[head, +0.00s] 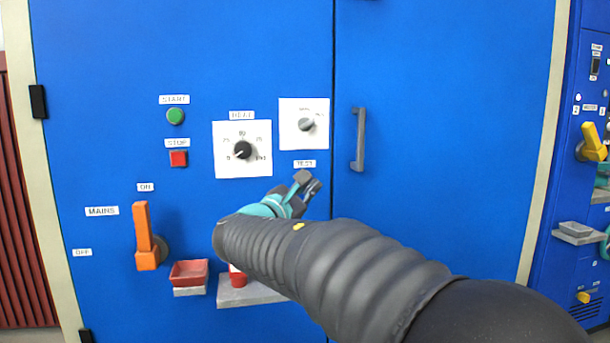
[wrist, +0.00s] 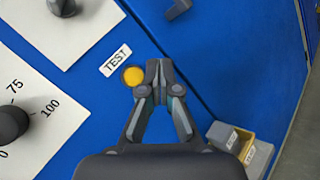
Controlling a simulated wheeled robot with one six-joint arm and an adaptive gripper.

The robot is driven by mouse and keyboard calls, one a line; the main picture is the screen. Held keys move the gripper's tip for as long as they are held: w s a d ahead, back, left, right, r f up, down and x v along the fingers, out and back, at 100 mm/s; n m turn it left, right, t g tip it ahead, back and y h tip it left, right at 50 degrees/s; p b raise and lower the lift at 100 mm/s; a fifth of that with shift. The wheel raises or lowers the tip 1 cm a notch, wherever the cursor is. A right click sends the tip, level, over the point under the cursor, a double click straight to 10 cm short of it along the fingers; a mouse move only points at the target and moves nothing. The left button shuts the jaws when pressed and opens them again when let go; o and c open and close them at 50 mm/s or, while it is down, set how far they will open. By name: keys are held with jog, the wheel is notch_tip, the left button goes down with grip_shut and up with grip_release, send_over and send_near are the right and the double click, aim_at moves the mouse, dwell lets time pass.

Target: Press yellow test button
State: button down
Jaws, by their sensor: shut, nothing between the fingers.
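The yellow test button (wrist: 134,76) shows in the wrist view on the blue panel, just below the TEST label (wrist: 115,60). My gripper (wrist: 159,66) is shut and empty. Its fingertips appear just right of the button in that view, and I cannot tell whether they touch it or the panel. In the head view my gripper (head: 308,183) is just below the TEST label (head: 304,163), and the button is hidden behind it.
Above are the heat dial (head: 243,150) and another knob plate (head: 304,123). A green start button (head: 175,116), red stop button (head: 178,158) and orange mains lever (head: 145,233) are at left. A grey door handle (head: 358,139) is at right. A red tray (head: 188,273) and grey shelf (head: 250,293) stick out below.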

jog(key=shift+w+a+p, duration=0.2)
jog(key=shift+w+p, duration=0.1)
jog(key=shift+w, duration=0.45)
jog(key=shift+w+a+p, duration=0.25)
jog(key=shift+w+p, duration=0.05)
jog(key=shift+w, duration=0.45)
jog(key=shift+w+a+p, duration=0.2)
jog(key=shift+w+p, duration=0.1)
jog(key=shift+w, duration=0.45)
jog(key=shift+w, duration=0.2)
jog(key=shift+w+a, duration=0.1)
jog(key=shift+w, duration=0.15)
jog(key=shift+w+a+p, duration=0.1)
jog(key=shift+w+p, duration=0.25)
jog(key=shift+w, duration=0.05)
dwell(0.4)
jog(key=shift+s, duration=0.15)
jog(key=shift+s+d+b, duration=0.2)
jog(key=shift+s+b, duration=0.35)
jog(key=shift+s, duration=0.15)
jog(key=shift+s, duration=0.1)
jog(key=shift+s+d+b, duration=0.25)
jog(key=shift+s+b, duration=0.2)
jog(key=shift+s, duration=0.3)
jog(key=shift+s+d+b, duration=0.2)
jog(key=shift+s+b, duration=0.2)
jog(key=shift+s, duration=0.4)
jog(key=shift+s+d+b, duration=0.25)
jog(key=shift+s+b, duration=0.2)
jog(key=shift+s, duration=0.3)
